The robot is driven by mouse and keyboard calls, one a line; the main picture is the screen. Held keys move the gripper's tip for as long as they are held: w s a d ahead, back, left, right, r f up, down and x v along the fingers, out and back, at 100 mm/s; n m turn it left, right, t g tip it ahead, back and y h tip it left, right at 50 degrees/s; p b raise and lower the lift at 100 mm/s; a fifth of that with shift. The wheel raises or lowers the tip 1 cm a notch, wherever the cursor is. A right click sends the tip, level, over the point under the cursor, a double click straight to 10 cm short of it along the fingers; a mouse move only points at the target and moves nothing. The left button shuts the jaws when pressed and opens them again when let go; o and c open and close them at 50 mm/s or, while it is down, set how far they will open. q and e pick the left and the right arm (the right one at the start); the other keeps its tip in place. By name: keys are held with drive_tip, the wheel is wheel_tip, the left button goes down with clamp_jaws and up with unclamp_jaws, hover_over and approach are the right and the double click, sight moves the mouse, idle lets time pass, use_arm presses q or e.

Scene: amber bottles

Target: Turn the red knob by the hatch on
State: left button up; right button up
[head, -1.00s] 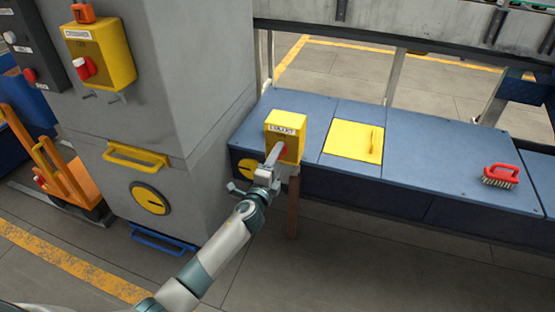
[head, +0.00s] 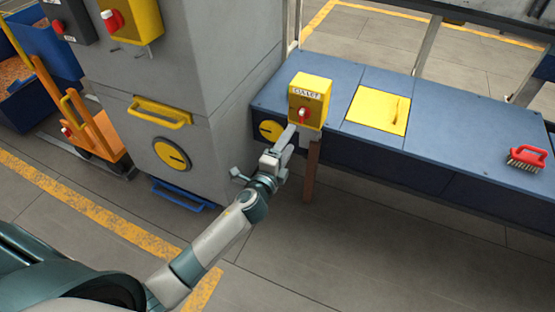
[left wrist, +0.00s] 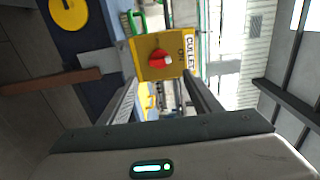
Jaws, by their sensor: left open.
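In the left wrist view the knob (left wrist: 160,58) shows with a pale mark on one side, near the word ON on the yellow box (left wrist: 148,42). My left gripper (head: 291,133) is just below and in front of the box. In the left wrist view its two fingers (left wrist: 158,85) are open, apart from the knob, with nothing between them. The yellow hatch (head: 378,110) lies flat and closed on the bench top. My right gripper is not in view.
A red brush (head: 526,158) lies on the blue bench (head: 450,142) at the right. A grey cabinet (head: 215,50) with another red-knobbed yellow box (head: 133,18) stands at the left. The floor in front is clear.

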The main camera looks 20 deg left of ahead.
use_arm(q)
drive_tip(key=s, duration=0.7)
drive_tip(key=shift+s, duration=0.35)
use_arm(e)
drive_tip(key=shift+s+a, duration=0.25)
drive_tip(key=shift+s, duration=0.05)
use_arm(q)
drive_tip(key=shift+a, duration=0.1)
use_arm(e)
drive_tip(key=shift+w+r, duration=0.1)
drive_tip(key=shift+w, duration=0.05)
